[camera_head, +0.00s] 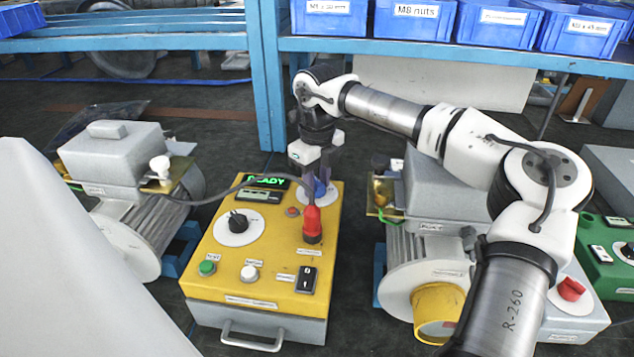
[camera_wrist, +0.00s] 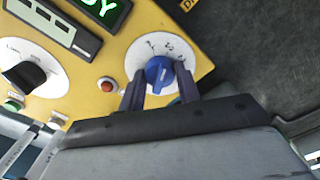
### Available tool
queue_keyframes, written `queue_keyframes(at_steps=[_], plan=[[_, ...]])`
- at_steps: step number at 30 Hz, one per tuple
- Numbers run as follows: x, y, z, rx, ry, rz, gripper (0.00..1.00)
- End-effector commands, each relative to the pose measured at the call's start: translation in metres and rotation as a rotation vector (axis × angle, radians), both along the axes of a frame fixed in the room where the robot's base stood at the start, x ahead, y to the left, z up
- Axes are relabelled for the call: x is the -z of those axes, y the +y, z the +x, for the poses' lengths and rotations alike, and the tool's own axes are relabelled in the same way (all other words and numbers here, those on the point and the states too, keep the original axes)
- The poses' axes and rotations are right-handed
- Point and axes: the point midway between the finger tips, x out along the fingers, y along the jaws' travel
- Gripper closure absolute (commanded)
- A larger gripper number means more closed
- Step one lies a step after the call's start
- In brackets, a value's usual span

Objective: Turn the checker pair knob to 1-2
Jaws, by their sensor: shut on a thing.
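The yellow checker box (camera_head: 262,250) stands on the dark bench, its display lit green with "READY". A blue knob (camera_head: 320,188) on a round white dial sits at its far right corner; in the wrist view the blue knob (camera_wrist: 158,72) shows clearly. My gripper (camera_head: 317,180) is down over this knob. In the wrist view my gripper (camera_wrist: 160,92) has one finger on each side of the knob, shut on it. Small marks ring the dial's far side, too blurred to read surely. I cannot tell which mark the knob points at.
A black knob (camera_head: 238,220) on a white dial and a red plug (camera_head: 312,222) are on the same box, the plug close to my gripper. A grey blower (camera_head: 128,215) stands left and another (camera_head: 425,255) right. A blue shelf (camera_head: 450,47) with bins runs behind.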

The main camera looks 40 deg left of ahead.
Motion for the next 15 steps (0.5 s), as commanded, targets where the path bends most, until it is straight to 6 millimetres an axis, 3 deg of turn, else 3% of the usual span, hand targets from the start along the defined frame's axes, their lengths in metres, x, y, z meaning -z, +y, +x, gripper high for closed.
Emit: queue_keyframes(at_steps=[15], plan=[[-0.0005, -0.0001, 0.0002, 0.079, 0.000, 0.000, 0.90]])
